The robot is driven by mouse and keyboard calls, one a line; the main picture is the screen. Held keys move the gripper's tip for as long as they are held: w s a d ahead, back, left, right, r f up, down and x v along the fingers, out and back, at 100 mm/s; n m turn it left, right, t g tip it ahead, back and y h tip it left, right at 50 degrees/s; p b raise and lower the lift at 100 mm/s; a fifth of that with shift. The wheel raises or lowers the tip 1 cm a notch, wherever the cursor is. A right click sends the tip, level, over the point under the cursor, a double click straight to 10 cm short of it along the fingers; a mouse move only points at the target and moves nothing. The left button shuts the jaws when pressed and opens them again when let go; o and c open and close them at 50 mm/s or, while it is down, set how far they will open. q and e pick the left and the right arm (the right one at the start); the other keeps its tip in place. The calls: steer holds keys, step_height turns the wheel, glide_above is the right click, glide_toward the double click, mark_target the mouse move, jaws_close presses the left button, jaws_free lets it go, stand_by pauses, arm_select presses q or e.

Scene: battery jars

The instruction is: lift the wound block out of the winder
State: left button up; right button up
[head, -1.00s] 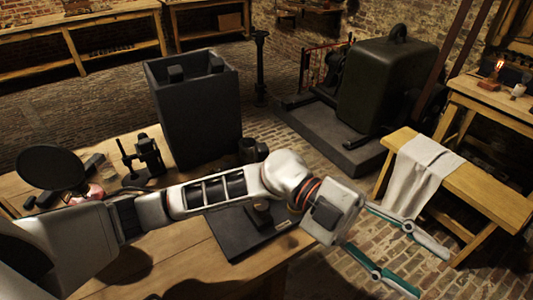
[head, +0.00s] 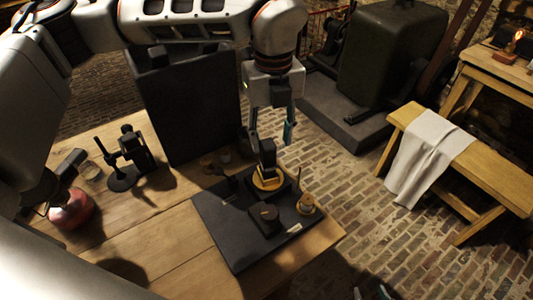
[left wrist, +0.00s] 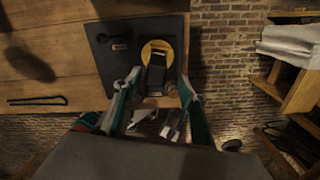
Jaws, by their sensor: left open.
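The winder is a dark base plate (head: 225,225) on the wooden bench, with a round yellow disc (head: 268,182) on it. A dark upright block (head: 267,158) stands on the disc, and I take it to be the wound block. In the left wrist view the block (left wrist: 157,72) lies over the yellow disc (left wrist: 148,50), just beyond my fingertips. My left gripper (head: 271,140) points down at the block with its fingers apart on either side. I cannot tell whether they touch it. Probable right fingertips (head: 372,291) show at the bottom edge, mostly cut off.
A small dark block (head: 265,215) and a wooden spool (head: 306,203) sit near the block. A tall dark box (head: 188,110) stands behind. The bench's front middle is clear.

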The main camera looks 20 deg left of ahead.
mark_target(268, 160)
arm_select(q)
steer(key=shift+w+f, duration=0.15)
steer(key=shift+f, duration=0.7)
steer(key=shift+s+f, duration=0.2)
steer(key=shift+f, duration=0.4)
steer(key=f, duration=0.4)
steer(key=shift+s+a+f, duration=0.1)
steer(key=shift+s+a, duration=0.05)
steer(key=shift+a, duration=0.25)
steer(key=shift+f, duration=0.4)
jaws_close()
